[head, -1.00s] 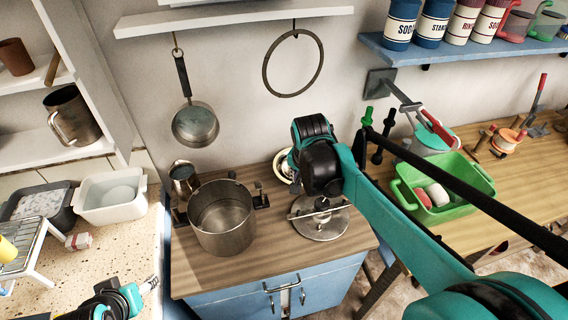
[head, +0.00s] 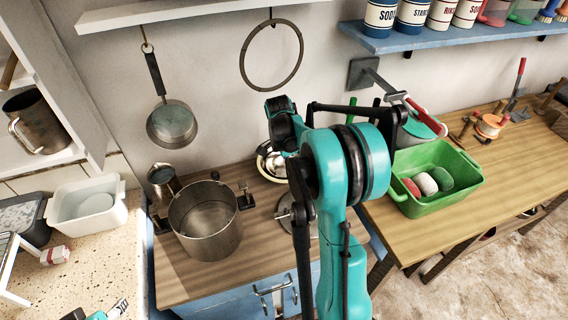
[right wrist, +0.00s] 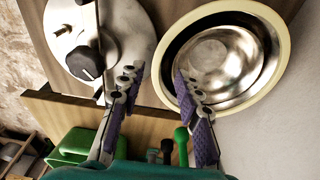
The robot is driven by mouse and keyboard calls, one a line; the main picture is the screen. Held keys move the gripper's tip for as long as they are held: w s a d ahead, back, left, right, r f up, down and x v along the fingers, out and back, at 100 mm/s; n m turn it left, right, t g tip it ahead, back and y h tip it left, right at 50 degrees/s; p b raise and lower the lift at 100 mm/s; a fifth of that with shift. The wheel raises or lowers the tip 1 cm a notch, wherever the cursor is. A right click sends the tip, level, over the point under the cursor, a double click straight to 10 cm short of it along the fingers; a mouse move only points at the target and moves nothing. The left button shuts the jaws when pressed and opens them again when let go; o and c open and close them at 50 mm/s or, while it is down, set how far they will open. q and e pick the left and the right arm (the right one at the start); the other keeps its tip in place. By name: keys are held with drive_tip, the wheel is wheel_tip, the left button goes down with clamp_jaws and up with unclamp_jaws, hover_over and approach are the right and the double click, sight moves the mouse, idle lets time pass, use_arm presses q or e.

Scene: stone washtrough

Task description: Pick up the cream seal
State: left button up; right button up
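The cream seal (right wrist: 283,35) is a pale ring around a shiny steel bowl (right wrist: 215,65) at the upper right of the right wrist view. In the head view the seal (head: 259,165) shows only in part, on the wooden worktop behind my right arm. My right gripper (right wrist: 156,75) is open and empty. Its right finger overlaps the seal's near rim in the picture; I cannot tell whether they touch. My right fingertips are hidden in the head view. My left gripper (head: 118,308) shows only partly at the bottom left edge.
A round metal lid (right wrist: 110,35) with a bar and black knob lies beside the seal. A steel pot (head: 205,220) stands to the left on the worktop. A green basin (head: 435,200) stands on the table at the right. A pan (head: 172,125) hangs on the wall.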

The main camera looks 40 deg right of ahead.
drive_tip(key=f, duration=0.1)
drive_tip(key=f+b, duration=0.1)
drive_tip(key=f, duration=0.1)
drive_tip(key=shift+s+d+f, duration=0.15)
drive_tip(key=shift+d+f, duration=0.1)
drive_tip(key=shift+f, duration=0.05)
drive_tip(key=shift+r, duration=0.1)
clamp_jaws()
drive_tip(key=shift+r, duration=0.1)
